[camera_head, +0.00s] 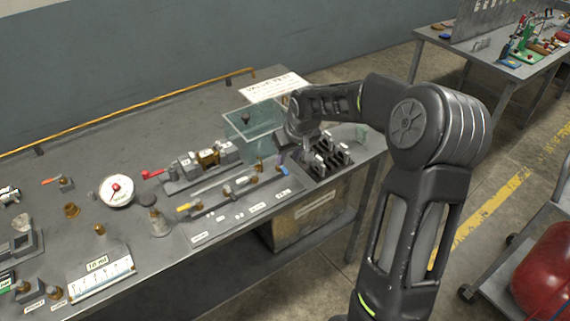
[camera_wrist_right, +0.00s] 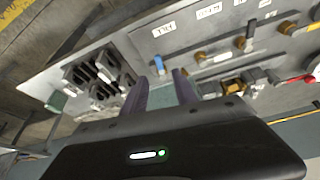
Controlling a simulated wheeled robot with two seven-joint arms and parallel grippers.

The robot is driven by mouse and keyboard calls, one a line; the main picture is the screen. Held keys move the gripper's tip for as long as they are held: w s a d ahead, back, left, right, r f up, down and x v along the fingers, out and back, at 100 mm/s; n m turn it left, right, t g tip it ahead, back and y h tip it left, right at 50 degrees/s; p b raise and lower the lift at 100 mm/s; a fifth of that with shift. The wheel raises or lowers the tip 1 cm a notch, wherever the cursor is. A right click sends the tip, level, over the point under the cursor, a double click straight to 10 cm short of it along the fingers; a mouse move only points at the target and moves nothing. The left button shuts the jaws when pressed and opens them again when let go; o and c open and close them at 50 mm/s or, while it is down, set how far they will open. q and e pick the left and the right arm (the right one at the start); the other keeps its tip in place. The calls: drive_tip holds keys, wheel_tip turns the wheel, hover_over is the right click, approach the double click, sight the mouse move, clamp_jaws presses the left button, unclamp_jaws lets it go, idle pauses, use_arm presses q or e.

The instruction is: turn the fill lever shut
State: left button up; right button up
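My right gripper (camera_head: 281,158) is over the right end of the valve panel (camera_head: 207,234). In the right wrist view, the two purple fingers of the right gripper (camera_wrist_right: 161,79) stand apart, with nothing seen between them. A small blue-handled lever (camera_wrist_right: 159,64) lies just beyond and between the fingertips; I cannot tell whether they touch it. The blue lever also shows in the head view (camera_head: 285,170). A yellow-handled lever (camera_head: 183,207) is at the panel's left end. My left gripper is out of view.
Grey clamp-like blocks (camera_head: 327,158) stand right of the panel. A clear box (camera_head: 254,128) and a manifold with a red handle (camera_head: 152,174) are behind it. A round gauge (camera_head: 116,191) stands left. The bench's front edge (camera_head: 233,232) is close.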

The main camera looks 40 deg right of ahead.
sight(284, 169)
drive_tip(key=p+x, duration=0.1)
drive_tip(key=x, duration=0.5)
drive_tip(key=shift+f, duration=0.15)
clamp_jaws()
idle(0.4)
